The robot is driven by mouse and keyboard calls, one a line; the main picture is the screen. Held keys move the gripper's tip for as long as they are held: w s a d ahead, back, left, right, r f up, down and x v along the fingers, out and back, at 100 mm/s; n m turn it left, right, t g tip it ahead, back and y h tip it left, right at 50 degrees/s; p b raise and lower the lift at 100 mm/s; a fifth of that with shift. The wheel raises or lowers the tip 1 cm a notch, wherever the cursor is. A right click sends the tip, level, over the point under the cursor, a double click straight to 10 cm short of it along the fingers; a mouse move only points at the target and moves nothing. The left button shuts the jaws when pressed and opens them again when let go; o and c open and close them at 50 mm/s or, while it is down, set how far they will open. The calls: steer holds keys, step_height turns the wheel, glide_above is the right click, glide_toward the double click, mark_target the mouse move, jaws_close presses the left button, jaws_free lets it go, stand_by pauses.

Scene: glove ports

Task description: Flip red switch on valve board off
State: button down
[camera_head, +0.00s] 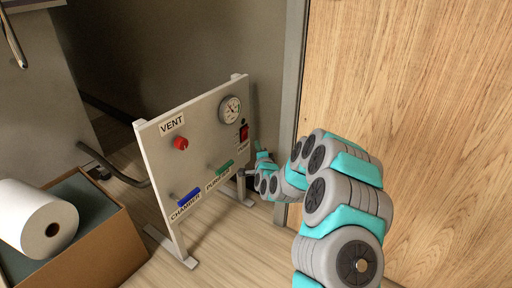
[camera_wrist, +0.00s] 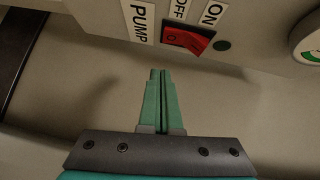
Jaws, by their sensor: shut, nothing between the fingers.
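The valve board (camera_head: 205,150) stands upright on feet on the floor. Its red switch (camera_head: 243,132) is at the right edge, above the PUMP label (camera_head: 243,148).
The board also carries a gauge (camera_head: 230,109), a red VENT knob (camera_head: 181,143), a blue CHAMBER handle (camera_head: 189,197) and a green PURIFIER handle (camera_head: 224,168). A wooden door (camera_head: 420,120) is at right. A cardboard box (camera_head: 115,245) with a white roll (camera_head: 35,220) is at left.

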steer(key=s+f, duration=0.1)
steer(key=s, duration=0.8)
steer(key=shift+s+d+f, duration=0.2)
steer(key=shift+s+d, duration=0.15)
steer(key=shift+d, duration=0.1)
steer(key=shift+p, duration=0.3)
steer(key=s+a+r+n+g+y+p, duration=0.25)
steer(key=s+r+n+g, duration=0.55)
steer(key=s, duration=0.4)
steer(key=s+d+r+n+g+h+p, duration=0.1)
steer(key=s+d+r+n+g, duration=0.1)
steer(key=s, duration=1.1)
steer(key=s+d+r+n+g+h+p, duration=0.2)
steer(key=s+d+r+g, duration=0.3)
steer(key=s, duration=0.9)
steer(key=s+d+r+n+g+h+p, duration=0.1)
steer(key=s+d+r+n+g, duration=0.2)
steer(key=s, duration=1)
steer(key=shift+s+d+r+n+g+p, duration=0.3)
steer(key=shift+s+d+r+p, duration=0.15)
steer(key=shift+r, duration=0.2)
steer(key=c, duration=1.6)
jaws_free()
steer(key=shift+w+h, duration=0.15)
steer(key=shift+h, duration=0.1)
